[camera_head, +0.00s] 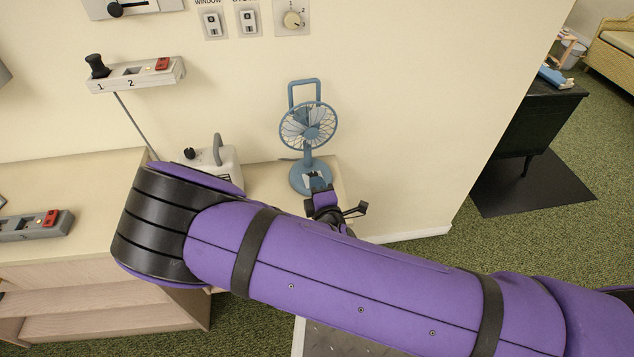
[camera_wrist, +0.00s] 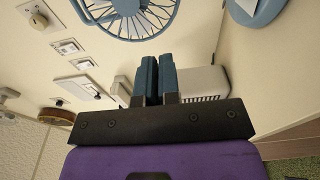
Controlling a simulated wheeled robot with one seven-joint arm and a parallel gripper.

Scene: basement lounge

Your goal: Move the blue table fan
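The blue table fan (camera_head: 308,128) stands upright on a narrow beige ledge against the wall in the head view. It has a round wire cage, a rectangular loop handle on top and a round base. In the wrist view, part of its cage (camera_wrist: 125,15) shows at the top and part of its base (camera_wrist: 258,8) at the top right; its stem is out of frame. My gripper (camera_head: 314,180) is in front of the fan's base in the head view. In the wrist view, its two fingers (camera_wrist: 158,78) are close together, with nothing seen held between them.
A white control box (camera_head: 210,160) with a grey handle stands left of the fan. A lever panel (camera_head: 135,75) and switches (camera_head: 248,20) are on the wall above. A wooden cabinet (camera_head: 80,200) is at left. A dark desk (camera_head: 535,115) stands beyond the wall corner at right.

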